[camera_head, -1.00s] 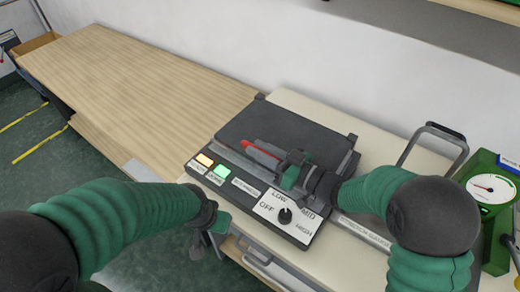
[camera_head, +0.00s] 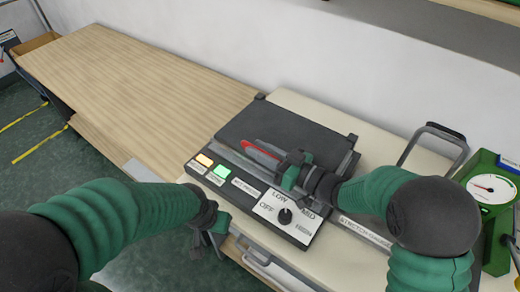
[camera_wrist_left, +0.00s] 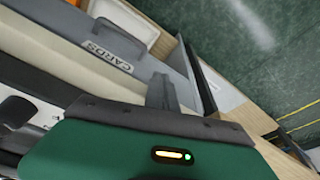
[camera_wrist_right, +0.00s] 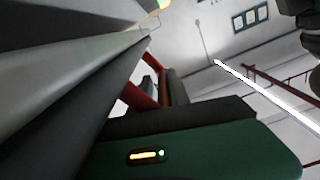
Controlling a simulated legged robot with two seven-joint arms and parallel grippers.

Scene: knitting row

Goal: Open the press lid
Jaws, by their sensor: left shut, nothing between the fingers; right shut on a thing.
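The press (camera_head: 222,187) sits on a cream-topped table, with lit buttons and a dial on its front panel. Its dark lid (camera_head: 285,128) lies flat or nearly flat; I cannot tell whether a gap shows under it. A red handle (camera_head: 258,149) runs along the lid's front edge. My right gripper (camera_head: 285,170) is shut on the red handle from the right. The red handle also shows by the fingers in the right wrist view (camera_wrist_right: 147,85). My left gripper (camera_head: 208,240) is shut and empty by the table's front edge, left of and below the press; its fingers show in the left wrist view (camera_wrist_left: 163,92).
A green gauge box (camera_head: 490,185) and a metal loop handle (camera_head: 432,145) stand to the right. A bare wooden table (camera_head: 140,80) extends left. A wall rises behind the press.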

